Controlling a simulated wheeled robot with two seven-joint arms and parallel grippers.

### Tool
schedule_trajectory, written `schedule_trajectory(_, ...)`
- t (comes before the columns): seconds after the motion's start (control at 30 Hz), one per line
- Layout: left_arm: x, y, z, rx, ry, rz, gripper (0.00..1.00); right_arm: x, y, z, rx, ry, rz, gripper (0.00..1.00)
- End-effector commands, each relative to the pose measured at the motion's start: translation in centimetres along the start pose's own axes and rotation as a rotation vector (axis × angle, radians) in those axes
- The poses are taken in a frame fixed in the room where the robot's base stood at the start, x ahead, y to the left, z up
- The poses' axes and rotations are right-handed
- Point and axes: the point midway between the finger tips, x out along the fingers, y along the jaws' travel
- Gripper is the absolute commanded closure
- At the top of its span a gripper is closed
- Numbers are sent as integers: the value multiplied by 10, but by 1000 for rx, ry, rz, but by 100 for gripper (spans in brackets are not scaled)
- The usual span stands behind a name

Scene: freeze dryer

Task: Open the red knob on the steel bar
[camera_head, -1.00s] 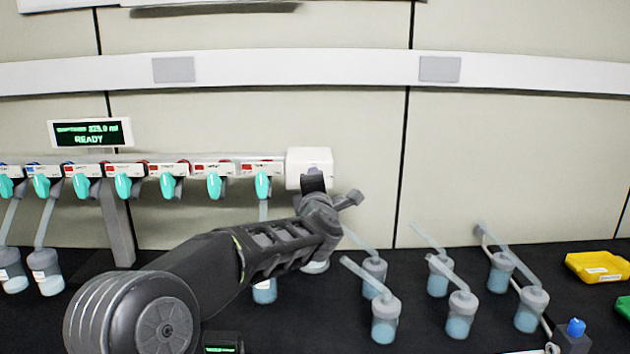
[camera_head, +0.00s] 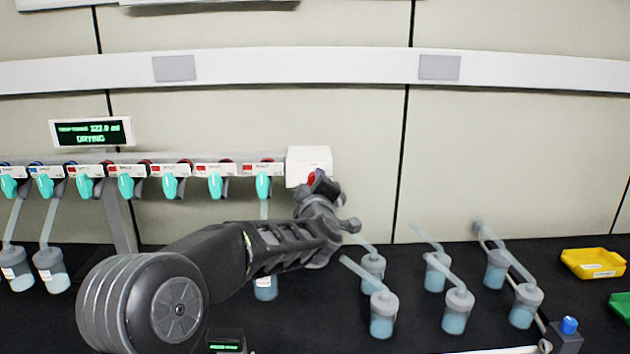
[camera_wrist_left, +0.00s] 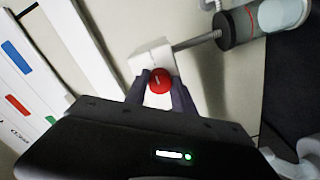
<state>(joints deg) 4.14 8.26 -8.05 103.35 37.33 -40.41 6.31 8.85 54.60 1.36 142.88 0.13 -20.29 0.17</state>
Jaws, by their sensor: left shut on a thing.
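The red knob (camera_wrist_left: 160,80) sits on the white block at the end of the steel bar (camera_head: 145,157). My left gripper (camera_wrist_left: 160,90) has its two fingers on either side of the knob and is shut on it in the left wrist view. In the head view a small part of the red knob (camera_head: 311,179) shows beside my left gripper (camera_head: 318,183), just below the white block (camera_head: 309,165). My own gripper and wrist hide the rest of the knob there. My right gripper is not in view.
Several teal valves (camera_head: 215,186) hang along the bar to the left. The display (camera_head: 91,132) above it reads "DRYING". Several flasks with blue liquid (camera_head: 384,316) stand on the dark bench to the right, near a yellow tray (camera_head: 594,263).

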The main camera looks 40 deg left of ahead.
Motion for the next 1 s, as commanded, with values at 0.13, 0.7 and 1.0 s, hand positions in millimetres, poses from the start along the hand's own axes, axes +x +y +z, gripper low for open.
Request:
schedule_trajectory(0.13, 0, -1, 1, 21, -3, -2, 100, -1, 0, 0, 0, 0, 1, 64)
schedule_trajectory(0.7, 0, -1, 1, 24, -2, -1, 53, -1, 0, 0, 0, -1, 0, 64)
schedule_trajectory(1.0, 0, 0, 0, 22, -1, 0, 48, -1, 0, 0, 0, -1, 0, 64)
